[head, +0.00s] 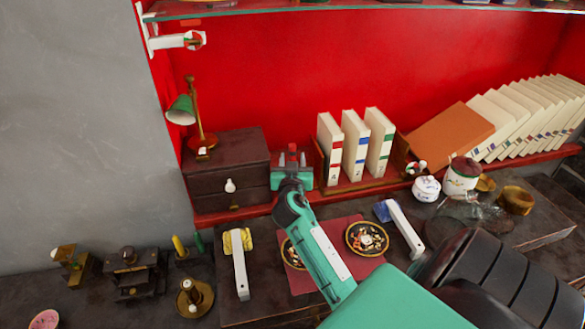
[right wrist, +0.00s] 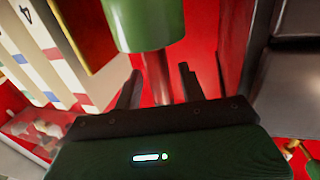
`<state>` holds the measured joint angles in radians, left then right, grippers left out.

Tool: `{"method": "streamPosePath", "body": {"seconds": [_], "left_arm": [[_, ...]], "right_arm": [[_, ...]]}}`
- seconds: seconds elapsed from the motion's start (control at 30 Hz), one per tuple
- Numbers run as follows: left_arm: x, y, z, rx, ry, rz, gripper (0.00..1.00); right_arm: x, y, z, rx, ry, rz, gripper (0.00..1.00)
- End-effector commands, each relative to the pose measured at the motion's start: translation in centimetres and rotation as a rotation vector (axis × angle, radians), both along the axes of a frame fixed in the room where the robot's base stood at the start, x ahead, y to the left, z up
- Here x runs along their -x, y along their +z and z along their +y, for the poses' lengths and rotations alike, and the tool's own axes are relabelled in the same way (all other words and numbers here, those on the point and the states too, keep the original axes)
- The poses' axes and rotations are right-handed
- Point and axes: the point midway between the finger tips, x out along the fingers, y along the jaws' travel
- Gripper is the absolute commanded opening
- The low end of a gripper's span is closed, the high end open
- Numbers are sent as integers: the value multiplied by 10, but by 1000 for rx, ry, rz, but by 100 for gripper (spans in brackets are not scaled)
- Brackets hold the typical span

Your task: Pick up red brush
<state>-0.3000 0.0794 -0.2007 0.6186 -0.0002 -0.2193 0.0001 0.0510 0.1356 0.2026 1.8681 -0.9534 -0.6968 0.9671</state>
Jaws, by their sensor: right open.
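In the right wrist view, a thin brownish-red rod (right wrist: 157,75) runs between my two fingers. It meets a green cylinder (right wrist: 138,25) at the top of the picture. The rod may be the red brush's handle, but I cannot tell for sure; no bristles show. My right gripper (head: 292,158) reaches the back of the desk in the head view, between the drawer box and the upright books. It also shows in the right wrist view (right wrist: 158,88), its fingers apart on either side of the rod. My arm and hand hide much of that spot in the head view. My left gripper is not in view.
The drawer box (head: 226,168) with a green lamp (head: 183,108) stands left. Upright books (head: 354,145) stand close on the right. Two white-handled brushes, one yellow (head: 240,265) and one blue (head: 405,228), flank a red mat (head: 332,230). A glass shelf (head: 340,7) hangs above.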

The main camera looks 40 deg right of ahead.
Motion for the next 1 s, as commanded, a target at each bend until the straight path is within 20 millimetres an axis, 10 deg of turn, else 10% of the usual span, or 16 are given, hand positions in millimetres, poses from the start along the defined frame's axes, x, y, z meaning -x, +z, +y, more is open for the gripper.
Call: {"method": "streamPosePath", "body": {"seconds": [0.27,0.5,1.0], "left_arm": [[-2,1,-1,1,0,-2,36],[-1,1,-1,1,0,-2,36],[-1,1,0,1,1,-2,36]], "right_arm": [[-3,-1,-3,-1,0,-1,41],[-3,-1,-3,-1,0,-1,0],[-3,15,-3,1,0,-5,0]]}}
